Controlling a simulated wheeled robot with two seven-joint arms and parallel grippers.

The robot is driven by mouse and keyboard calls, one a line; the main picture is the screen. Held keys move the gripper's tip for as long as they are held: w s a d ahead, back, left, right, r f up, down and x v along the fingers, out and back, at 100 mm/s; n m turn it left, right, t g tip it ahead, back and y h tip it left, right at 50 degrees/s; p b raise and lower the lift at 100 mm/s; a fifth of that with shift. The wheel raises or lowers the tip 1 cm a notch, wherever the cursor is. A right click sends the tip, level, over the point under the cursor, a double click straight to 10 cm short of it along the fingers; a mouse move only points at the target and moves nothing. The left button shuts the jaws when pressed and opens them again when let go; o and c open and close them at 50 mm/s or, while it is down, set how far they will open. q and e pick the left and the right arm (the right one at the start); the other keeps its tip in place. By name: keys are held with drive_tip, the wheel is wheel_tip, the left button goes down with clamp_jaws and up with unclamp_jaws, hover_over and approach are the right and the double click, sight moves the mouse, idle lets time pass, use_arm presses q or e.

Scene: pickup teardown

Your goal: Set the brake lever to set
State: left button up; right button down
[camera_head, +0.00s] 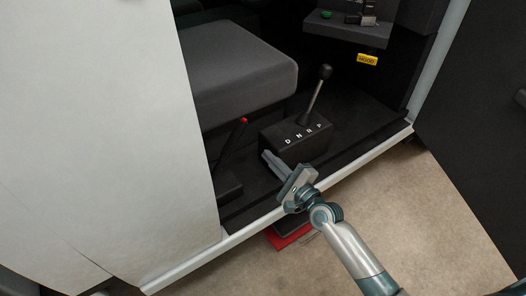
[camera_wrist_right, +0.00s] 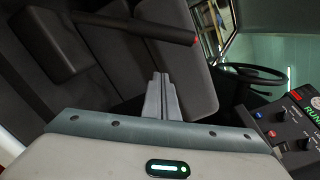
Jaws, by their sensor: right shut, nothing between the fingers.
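The brake lever (camera_head: 232,138) is a dark lever with a red tip, rising at a tilt from a black base beside the grey seat in the head view. In the right wrist view the brake lever (camera_wrist_right: 150,30) runs across the upper part, its red end to the right. My right gripper (camera_head: 268,158) is shut and empty. It is inside the door opening, to the right of the lever and in front of the shifter box, apart from the lever. Its closed fingers (camera_wrist_right: 162,95) point toward the lever in the wrist view. My left gripper is not in view.
A gear shifter box (camera_head: 296,142) marked D N R P stands close to my right gripper. The grey seat (camera_head: 238,75) is behind. A door sill (camera_head: 355,170) edges the cab, and a white door panel (camera_head: 100,120) blocks the left. A yellow HOOD handle (camera_head: 367,60) hangs at upper right.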

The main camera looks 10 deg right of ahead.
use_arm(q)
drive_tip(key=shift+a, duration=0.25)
use_arm(e)
drive_tip(key=v, duration=0.3)
drive_tip(key=shift+s+d, duration=0.2)
drive_tip(key=shift+s, duration=0.15)
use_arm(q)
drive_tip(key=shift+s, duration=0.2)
